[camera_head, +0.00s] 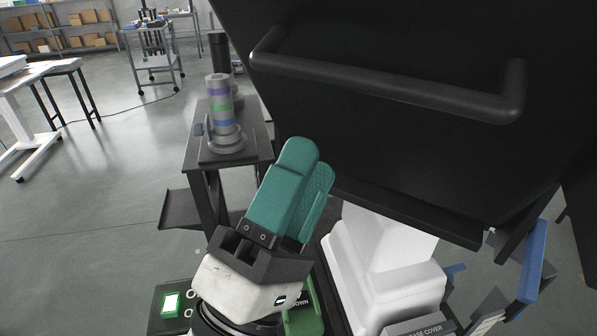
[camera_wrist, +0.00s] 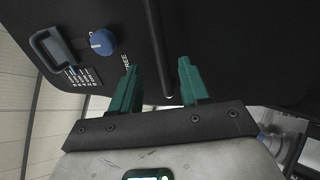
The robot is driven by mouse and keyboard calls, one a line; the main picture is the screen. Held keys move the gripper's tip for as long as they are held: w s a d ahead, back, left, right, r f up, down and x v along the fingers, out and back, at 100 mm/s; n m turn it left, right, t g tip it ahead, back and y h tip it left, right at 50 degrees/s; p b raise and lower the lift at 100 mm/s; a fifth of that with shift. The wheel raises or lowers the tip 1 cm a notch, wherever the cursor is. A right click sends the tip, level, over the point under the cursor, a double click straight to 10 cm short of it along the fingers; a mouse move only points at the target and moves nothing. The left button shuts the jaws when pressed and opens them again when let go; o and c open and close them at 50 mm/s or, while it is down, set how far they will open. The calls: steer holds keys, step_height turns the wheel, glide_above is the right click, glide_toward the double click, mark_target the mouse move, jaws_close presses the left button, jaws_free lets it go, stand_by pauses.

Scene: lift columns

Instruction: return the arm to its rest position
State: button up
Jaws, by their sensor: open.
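My gripper (camera_head: 312,165) is in the lower middle of the head view, its teal fingers pointing up and away from me. In the wrist view my gripper (camera_wrist: 157,82) shows its two teal fingers apart, with nothing between them. Beyond the fingers is a large black panel (camera_wrist: 220,45). In the head view the same kind of black body (camera_head: 370,140) with a thick bar handle (camera_head: 390,82) rises just right of the fingers. I cannot tell whether the fingers touch it.
A dark stand (camera_head: 195,160) with a stacked, banded column (camera_head: 219,105) stands left of my gripper. A white stepped base (camera_head: 385,265) is at right, below the black body. The wrist view shows a blue knob (camera_wrist: 103,42). Open floor (camera_head: 90,215) lies at left.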

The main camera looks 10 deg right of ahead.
steer(key=w+d+f+m+g+y+p, duration=0.2)
steer(key=d+f+m+g+y+p, duration=0.45)
steer(key=d+f, duration=1.4)
steer(key=s+d+f+g+y+p, duration=0.2)
steer(key=s+d+f+g+y, duration=0.2)
steer(key=s+f+g+y, duration=0.5)
steer(key=s+a+f+m+g+y+p, duration=0.1)
steer(key=s+a+f+m+y, duration=0.1)
steer(key=s+f, duration=0.6)
steer(key=shift+s+a+m+g+p, duration=0.4)
steer(key=shift+s+a, duration=0.2)
steer(key=shift+s, duration=0.5)
